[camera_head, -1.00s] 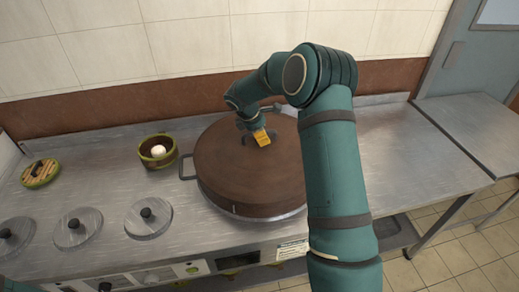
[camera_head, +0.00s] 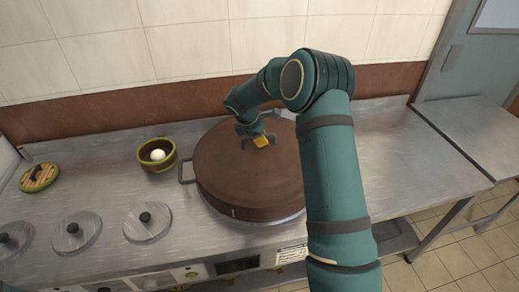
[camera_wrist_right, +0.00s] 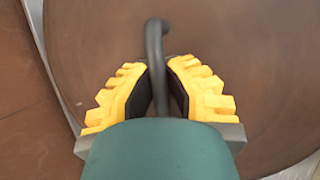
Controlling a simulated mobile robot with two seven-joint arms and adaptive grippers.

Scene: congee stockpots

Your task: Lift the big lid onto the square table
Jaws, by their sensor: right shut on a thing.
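The big lid (camera_head: 232,178) is a thick round brown disc, lying level over the round steel pot rim (camera_head: 290,219) on the counter. I cannot tell whether a gap separates them. My right gripper (camera_head: 261,141) reaches down onto the lid's middle from above. In the right wrist view, its yellow fingers (camera_wrist_right: 160,80) with dark pads are shut on the lid's thin dark handle (camera_wrist_right: 155,38). The lid (camera_wrist_right: 240,40) fills most of that view. A steel table (camera_head: 482,135) stands at the right, beyond the counter's end, with its top bare. My left gripper is out of view.
A green-rimmed bowl (camera_head: 169,160) with a white ball stands left of the lid, close to a side handle (camera_head: 184,169). Small steel lids (camera_head: 147,228) with black knobs lie at the front left. The counter (camera_head: 410,165) right of my arm is clear.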

